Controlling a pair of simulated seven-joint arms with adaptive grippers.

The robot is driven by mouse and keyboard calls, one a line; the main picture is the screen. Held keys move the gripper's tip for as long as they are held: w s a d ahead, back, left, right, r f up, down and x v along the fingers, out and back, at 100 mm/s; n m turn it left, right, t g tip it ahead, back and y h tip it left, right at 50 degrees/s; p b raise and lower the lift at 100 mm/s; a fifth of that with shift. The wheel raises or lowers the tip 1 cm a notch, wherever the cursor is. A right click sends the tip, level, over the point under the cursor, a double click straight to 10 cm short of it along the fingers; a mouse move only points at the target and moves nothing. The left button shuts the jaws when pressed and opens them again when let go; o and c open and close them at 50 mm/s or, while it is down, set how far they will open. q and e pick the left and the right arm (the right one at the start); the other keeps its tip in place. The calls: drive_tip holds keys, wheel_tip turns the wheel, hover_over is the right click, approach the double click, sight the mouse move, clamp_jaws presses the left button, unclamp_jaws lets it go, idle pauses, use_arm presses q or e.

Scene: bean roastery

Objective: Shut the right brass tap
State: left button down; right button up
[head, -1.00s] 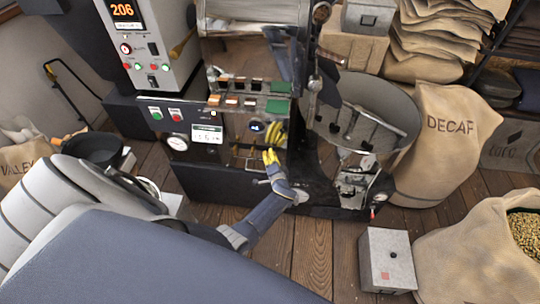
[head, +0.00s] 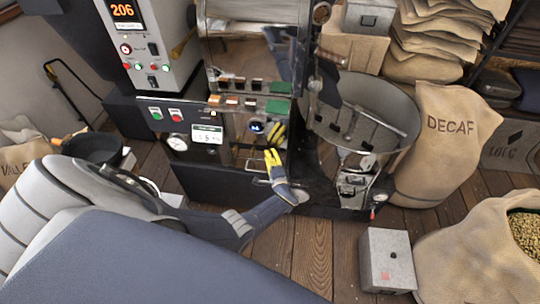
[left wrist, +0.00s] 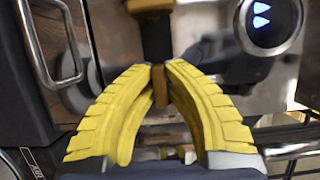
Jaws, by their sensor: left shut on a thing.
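My left gripper (head: 271,156) has yellow ribbed fingers and reaches to the front panel of the roaster. In the left wrist view my left gripper (left wrist: 160,72) has its fingertips together around the brown end of a dark upright lever (left wrist: 155,38). A brass piece, the part of the tap (left wrist: 150,5) that shows, sits at the top of this lever and is cut by the picture's edge. In the head view the fingers and the shiny panel make the tap hard to pick out. My right gripper is not in view.
A round gauge with blue arrows (left wrist: 271,22) is right of the fingers, and a metal handle (left wrist: 55,45) is left. The roaster's round cooling tray (head: 375,105) stands to the right. A grey box (head: 387,260) is on the wooden floor. Sacks (head: 447,145) stand at the right.

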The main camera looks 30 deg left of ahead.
use_arm(q)
drive_tip(key=c, duration=1.5)
unclamp_jaws()
drive_tip(key=shift+o, duration=0.2)
drive_tip(key=v, duration=1.2)
